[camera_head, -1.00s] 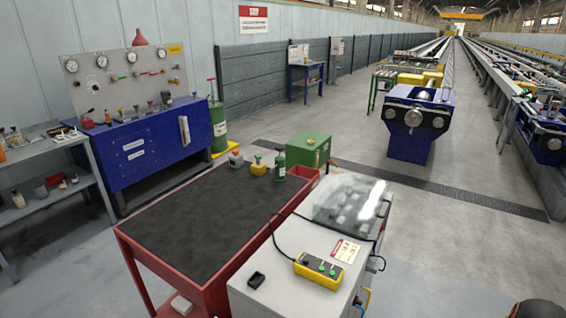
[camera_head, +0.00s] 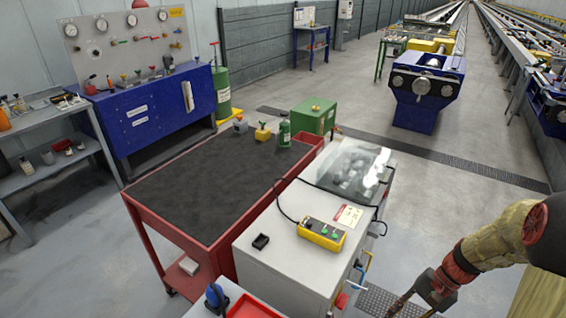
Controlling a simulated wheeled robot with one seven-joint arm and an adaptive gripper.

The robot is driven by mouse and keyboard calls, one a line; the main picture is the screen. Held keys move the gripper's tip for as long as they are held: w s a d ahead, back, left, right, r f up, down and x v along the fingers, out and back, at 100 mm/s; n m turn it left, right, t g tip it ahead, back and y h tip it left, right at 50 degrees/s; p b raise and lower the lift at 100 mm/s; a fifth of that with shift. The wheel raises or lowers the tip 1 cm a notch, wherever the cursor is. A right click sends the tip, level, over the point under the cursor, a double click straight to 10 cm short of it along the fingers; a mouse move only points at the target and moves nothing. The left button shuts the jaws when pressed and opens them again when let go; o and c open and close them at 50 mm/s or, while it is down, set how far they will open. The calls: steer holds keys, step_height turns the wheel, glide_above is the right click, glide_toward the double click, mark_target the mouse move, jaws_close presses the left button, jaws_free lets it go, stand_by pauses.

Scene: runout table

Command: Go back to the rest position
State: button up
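My arm comes in at the lower right with a tan sleeve and red-orange joints. My gripper (camera_head: 412,305) hangs at the bottom edge, to the right of the grey cabinet (camera_head: 290,262). Its fingers are small and partly cut off by the frame, so I cannot tell whether they are open or shut. Nothing is visibly held in the part that shows.
A red cart with a black top (camera_head: 215,185) stands left of the grey cabinet. A yellow control box (camera_head: 322,234) and a clear cover (camera_head: 348,165) are on the cabinet. A red tray (camera_head: 254,308) shows at the bottom. Open floor lies to the right.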

steer(key=s+a+r+n+t+h, duration=0.2)
steer(key=a+r+n, duration=0.1)
steer(key=r, duration=0.5)
steer(key=s+a+r+n+t+h, duration=0.2)
steer(key=a+r, duration=0.3)
steer(key=r, duration=0.3)
steer(key=s+a+r+n+t+h, duration=0.2)
steer(key=s+a+r+n+t, duration=0.1)
steer(key=r, duration=0.5)
steer(key=shift+s+a+r+n, duration=0.15)
steer(key=shift+a+r+n, duration=0.1)
steer(key=shift+a+n, duration=0.6)
